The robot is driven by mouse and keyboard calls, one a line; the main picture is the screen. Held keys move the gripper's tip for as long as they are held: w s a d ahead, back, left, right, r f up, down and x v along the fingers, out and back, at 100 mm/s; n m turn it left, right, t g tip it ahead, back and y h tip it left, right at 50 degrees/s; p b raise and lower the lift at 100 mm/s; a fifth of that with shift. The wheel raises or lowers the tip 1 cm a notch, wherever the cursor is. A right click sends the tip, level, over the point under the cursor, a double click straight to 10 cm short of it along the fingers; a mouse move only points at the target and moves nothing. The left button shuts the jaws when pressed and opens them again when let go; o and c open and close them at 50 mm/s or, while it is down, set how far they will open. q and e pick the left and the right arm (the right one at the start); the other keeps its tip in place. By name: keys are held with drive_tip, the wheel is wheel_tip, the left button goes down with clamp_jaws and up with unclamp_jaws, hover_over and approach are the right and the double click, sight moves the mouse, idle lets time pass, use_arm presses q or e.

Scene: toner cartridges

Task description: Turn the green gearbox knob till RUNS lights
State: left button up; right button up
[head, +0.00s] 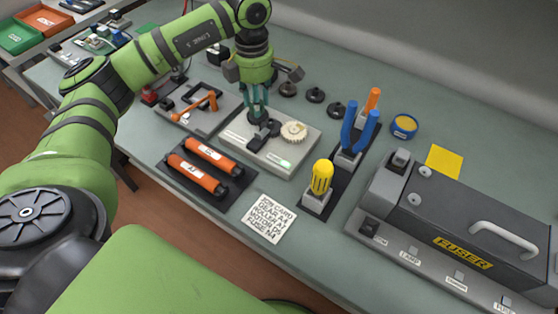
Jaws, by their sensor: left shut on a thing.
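The gearbox unit (255,150) is a light grey base on the bench, with a black block (263,134) and a cream gear (293,132) on top. My left gripper (259,116) points straight down over the black block from behind. Its fingers are closed at the green knob, which is mostly hidden between them. A small pale green strip (285,163) shows at the base's front right. Its lettering is too small to read, so I cannot tell whether it is RUNS. My right gripper is out of view.
Two orange rollers (203,166) lie in a black tray at front left. A screwdriver (321,178) and blue-handled pliers (358,128) stand to the right. The dark fuser (465,235) fills the right. A note card (270,219) lies at the front.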

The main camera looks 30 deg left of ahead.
use_arm(q)
drive_tip(key=m, duration=0.2)
drive_tip(key=shift+m, duration=0.4)
drive_tip(key=m+b, duration=0.1)
drive_tip(key=m, duration=0.5)
drive_tip(key=m+b, duration=0.1)
drive_tip(key=m, duration=0.3)
drive_tip(key=shift+a+m, duration=0.1)
drive_tip(key=shift+m, duration=0.2)
drive_tip(key=m, duration=0.3)
drive_tip(key=o, duration=0.9)
